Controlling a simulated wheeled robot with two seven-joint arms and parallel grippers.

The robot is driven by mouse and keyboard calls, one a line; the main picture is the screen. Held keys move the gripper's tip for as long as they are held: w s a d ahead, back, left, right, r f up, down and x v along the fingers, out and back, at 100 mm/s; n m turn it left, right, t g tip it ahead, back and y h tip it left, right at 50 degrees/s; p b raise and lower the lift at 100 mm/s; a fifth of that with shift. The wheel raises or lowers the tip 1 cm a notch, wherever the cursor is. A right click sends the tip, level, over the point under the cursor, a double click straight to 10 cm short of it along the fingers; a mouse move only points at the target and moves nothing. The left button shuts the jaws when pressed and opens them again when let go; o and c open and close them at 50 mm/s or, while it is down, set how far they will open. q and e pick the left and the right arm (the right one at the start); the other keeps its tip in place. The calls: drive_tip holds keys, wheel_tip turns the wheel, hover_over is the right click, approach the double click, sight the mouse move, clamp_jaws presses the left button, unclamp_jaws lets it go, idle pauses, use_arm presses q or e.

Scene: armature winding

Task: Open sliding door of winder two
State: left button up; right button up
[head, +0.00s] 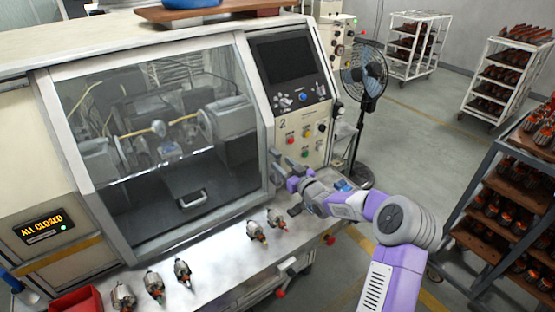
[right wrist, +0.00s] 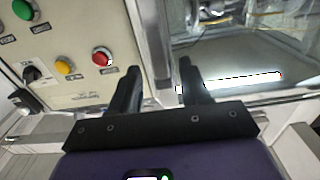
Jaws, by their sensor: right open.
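Winder two (head: 304,150) has a "2" on its control panel. Its clear sliding door (head: 160,130) is shut across the front, with winding parts visible behind it. A small pale handle (head: 191,199) sits low on the door. My right gripper (head: 278,178) is open at the door's right edge, beside the panel. In the right wrist view, its two dark fingers (right wrist: 160,82) stand on either side of an upright pale frame edge (right wrist: 148,35). I cannot tell whether they touch it. My left gripper is not in view.
Several armatures (head: 154,284) lie on the metal ledge below the door. A display (head: 44,226) at the left reads "ALL CLOSED". A red bin (head: 76,302) is at the lower left. A fan (head: 364,75) stands behind my arm, and a loaded rack (head: 500,215) is at the right.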

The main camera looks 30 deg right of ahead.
sight(279, 162)
drive_tip(key=shift+w+a+f, duration=0.1)
drive_tip(key=shift+w+a, duration=0.05)
drive_tip(key=shift+w, duration=1.55)
clamp_jaws()
